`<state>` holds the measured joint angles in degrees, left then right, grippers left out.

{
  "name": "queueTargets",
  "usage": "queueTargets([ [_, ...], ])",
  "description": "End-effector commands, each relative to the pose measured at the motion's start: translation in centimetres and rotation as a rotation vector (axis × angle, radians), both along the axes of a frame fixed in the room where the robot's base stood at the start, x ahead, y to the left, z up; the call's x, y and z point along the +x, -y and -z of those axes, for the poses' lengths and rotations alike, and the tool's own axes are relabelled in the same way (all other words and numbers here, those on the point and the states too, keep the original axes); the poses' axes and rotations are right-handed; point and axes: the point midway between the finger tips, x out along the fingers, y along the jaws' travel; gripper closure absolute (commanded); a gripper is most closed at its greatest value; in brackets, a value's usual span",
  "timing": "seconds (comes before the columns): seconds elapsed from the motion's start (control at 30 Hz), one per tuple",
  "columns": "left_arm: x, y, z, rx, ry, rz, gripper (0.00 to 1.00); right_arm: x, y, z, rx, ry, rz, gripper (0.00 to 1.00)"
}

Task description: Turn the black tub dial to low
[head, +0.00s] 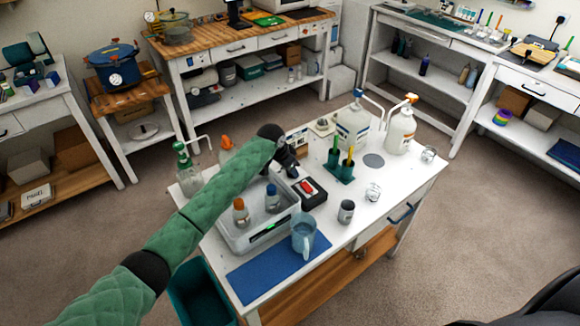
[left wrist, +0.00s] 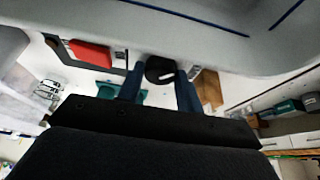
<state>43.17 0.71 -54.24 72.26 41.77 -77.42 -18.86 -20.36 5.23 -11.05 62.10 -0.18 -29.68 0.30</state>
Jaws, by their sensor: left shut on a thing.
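The grey-white tub (head: 238,245) stands on the white worktable, with an orange-capped bottle (head: 240,212) and a blue-capped bottle (head: 272,198) in it. Its pale wall (left wrist: 215,25) fills the top of the left wrist view. The round black dial (left wrist: 160,69) with a white mark is against this wall. My left gripper (head: 287,161) is at the tub's far end. In the left wrist view its two dark blue fingers (left wrist: 159,84) are on either side of the dial, shut on it. In the head view the dial is hidden. My right gripper is in neither view.
A black device with a red top (head: 307,187) is right of the tub.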

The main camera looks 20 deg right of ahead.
Motion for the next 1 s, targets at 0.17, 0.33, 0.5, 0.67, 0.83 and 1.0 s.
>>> queueTargets([
  [0.17, 0.02, 0.05, -0.18, -0.001, 0.002, -0.056, 0.87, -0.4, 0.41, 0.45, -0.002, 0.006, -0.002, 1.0],
  [0.33, 0.03, 0.05, -0.17, -0.002, 0.003, -0.079, 0.87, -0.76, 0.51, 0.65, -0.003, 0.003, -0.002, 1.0],
  [0.5, 0.05, 0.07, -0.15, -0.002, 0.003, -0.083, 0.87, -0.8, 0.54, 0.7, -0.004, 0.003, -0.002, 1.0],
  [0.67, 0.05, 0.07, -0.16, -0.002, 0.004, -0.082, 0.87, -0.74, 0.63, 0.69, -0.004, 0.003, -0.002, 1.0],
  [0.83, 0.03, 0.07, -0.14, -0.002, 0.003, -0.082, 0.43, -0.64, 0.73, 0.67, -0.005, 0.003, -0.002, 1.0],
  [1.0, 0.0, 0.05, -0.09, -0.001, 0.002, -0.082, 0.43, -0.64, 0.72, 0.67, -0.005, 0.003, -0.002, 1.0],
])
